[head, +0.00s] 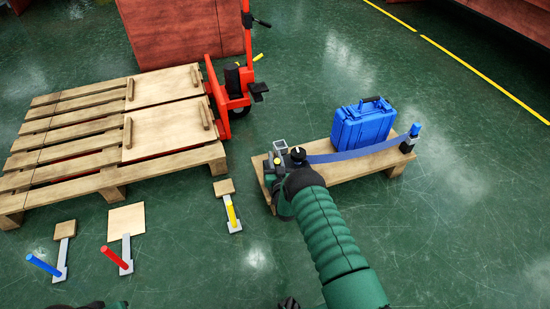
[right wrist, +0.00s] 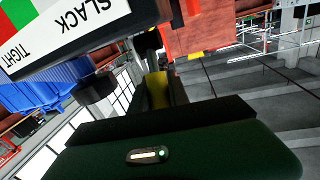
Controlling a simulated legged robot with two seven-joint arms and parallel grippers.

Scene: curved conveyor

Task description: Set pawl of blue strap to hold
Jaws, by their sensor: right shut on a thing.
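The blue strap (head: 360,152) runs taut past the blue case (head: 362,124) on a wooden board, from a ratchet unit at the left end to a post (head: 409,139) at the right. My right gripper (head: 291,163) is at the ratchet unit, whose black knob (head: 298,153) shows above it. In the right wrist view, the right gripper (right wrist: 157,95) is shut on a yellow piece (right wrist: 157,88) that looks like the pawl. The pawl's exact position is hidden. A gauge plate (right wrist: 65,30) reads SLACK and TIGHT. My left gripper is not clearly visible.
A wooden pallet (head: 95,160) and a red pallet jack (head: 238,85) are at the left. Small stands with a blue lever (head: 43,264), a red lever (head: 115,258) and a yellow lever (head: 231,212) are on the floor. The floor right of the board (head: 330,175) is clear.

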